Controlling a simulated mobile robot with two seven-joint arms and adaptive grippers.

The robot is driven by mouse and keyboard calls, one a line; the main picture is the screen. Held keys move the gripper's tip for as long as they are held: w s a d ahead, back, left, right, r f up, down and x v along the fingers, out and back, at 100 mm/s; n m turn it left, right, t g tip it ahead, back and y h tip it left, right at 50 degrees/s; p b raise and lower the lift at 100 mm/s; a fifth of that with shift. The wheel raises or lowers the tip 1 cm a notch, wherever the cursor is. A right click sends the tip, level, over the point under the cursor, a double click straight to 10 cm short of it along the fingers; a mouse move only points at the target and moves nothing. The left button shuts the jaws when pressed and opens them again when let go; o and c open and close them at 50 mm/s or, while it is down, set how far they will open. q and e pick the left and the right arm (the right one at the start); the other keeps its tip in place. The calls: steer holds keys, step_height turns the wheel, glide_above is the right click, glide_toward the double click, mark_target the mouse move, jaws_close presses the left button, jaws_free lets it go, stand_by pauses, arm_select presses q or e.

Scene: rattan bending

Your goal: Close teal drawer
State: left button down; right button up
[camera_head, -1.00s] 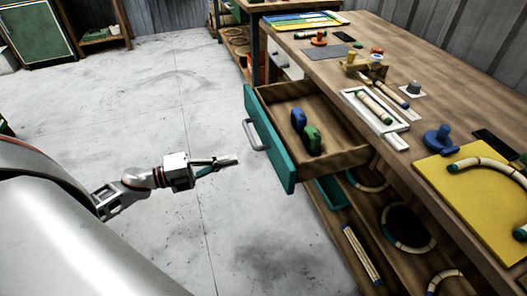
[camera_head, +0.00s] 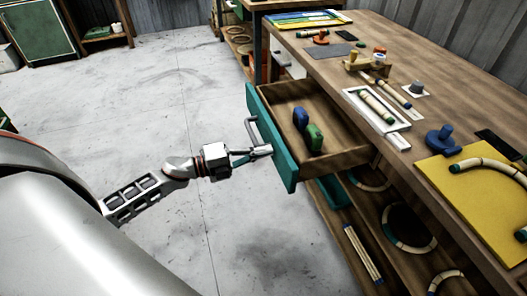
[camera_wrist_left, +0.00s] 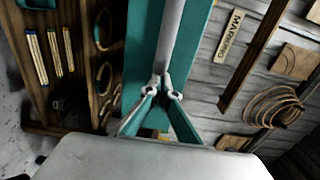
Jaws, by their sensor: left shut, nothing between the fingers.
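The teal drawer (camera_head: 271,135) stands pulled out from the workbench, with a blue and a green object inside it. Its grey handle (camera_head: 252,131) is on the teal front. My left gripper (camera_head: 266,150) is shut and empty, with its fingertips at the lower end of the handle, at or very close to the drawer front. In the left wrist view the fingers (camera_wrist_left: 162,92) point at the teal front, and the grey handle bar (camera_wrist_left: 171,35) runs up from the tips. Whether they touch cannot be told. My right gripper is not in view.
The wooden workbench (camera_head: 420,75) carries a white tray (camera_head: 350,98), a blue clamp-like piece (camera_head: 440,139) and a yellow board (camera_head: 440,190). A lower shelf holds rattan rings (camera_head: 408,228) and sticks (camera_head: 362,254). The concrete floor left of the drawer is clear.

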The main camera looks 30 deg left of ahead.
arm_select(q)
glide_toward(341, 142)
steer(key=w+d+r, duration=0.1)
steer(key=r, duration=0.1)
steer(key=w+d+r+b, duration=0.1)
steer(key=w, duration=0.1)
steer(key=shift+w+d+r, duration=0.1)
steer(key=shift+d+r, duration=0.2)
steer(key=shift+r, duration=0.05)
steer(key=x, duration=0.4)
steer(key=shift+b, duration=0.3)
steer(key=shift+x, duration=1)
steer(key=shift+r, duration=0.2)
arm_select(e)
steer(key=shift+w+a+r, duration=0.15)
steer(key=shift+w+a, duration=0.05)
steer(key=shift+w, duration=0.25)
arm_select(q)
steer(key=shift+r, duration=0.1)
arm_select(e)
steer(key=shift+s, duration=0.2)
arm_select(q)
steer(key=shift+a, duration=0.1)
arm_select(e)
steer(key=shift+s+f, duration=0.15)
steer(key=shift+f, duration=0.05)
